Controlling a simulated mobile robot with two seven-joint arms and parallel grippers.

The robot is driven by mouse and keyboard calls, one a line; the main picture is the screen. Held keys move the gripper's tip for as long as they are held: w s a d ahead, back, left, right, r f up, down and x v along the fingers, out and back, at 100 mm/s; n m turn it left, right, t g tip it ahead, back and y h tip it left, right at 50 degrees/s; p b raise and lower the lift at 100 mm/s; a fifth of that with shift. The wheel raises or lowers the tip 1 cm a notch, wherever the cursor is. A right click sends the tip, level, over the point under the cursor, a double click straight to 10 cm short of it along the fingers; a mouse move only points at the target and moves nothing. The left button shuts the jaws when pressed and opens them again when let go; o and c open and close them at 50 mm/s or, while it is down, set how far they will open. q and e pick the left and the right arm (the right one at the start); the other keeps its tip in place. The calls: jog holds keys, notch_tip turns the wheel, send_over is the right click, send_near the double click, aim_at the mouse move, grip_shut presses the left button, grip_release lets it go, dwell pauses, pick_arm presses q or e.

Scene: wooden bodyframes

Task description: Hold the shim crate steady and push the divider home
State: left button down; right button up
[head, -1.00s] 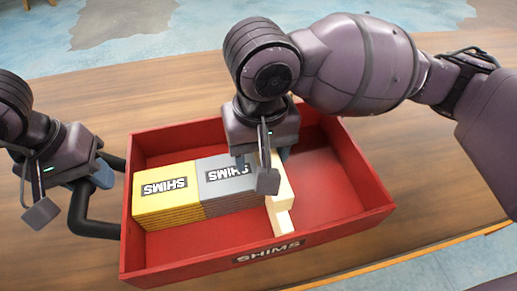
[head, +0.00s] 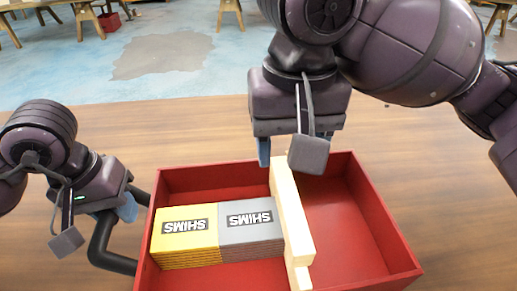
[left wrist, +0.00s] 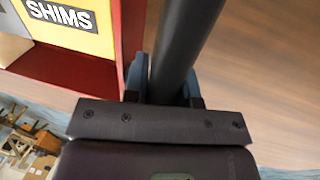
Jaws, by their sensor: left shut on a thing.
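The red shim crate (head: 380,225) stands on the wooden table with its top open. A pale wooden divider (head: 290,205) stands across it, right beside the grey shim block, its top above the blocks. Whether its bottom is fully seated is hidden. My left gripper (head: 125,210) is shut on the crate's dark bar handle (head: 103,240) at the left side; the handle (left wrist: 185,40) also shows between the blue fingers in the left wrist view. My right gripper (head: 294,148) is open and empty above the divider's far end, apart from it as far as I can see.
A yellow shim block (head: 185,230) and a grey shim block (head: 250,222) sit side by side in the left part of the crate. The crate's right compartment is empty. The table (head: 440,160) is clear to the right. Trestles stand far behind.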

dwell(0.4)
pick_arm(q)
jog(key=c, duration=0.8)
grip_release()
jog(key=shift+c, duration=0.2)
jog(key=shift+r, duration=0.1)
notch_tip(320, 180, up, 12)
jog(key=a, duration=0.2)
jog(key=shift+a, duration=0.25)
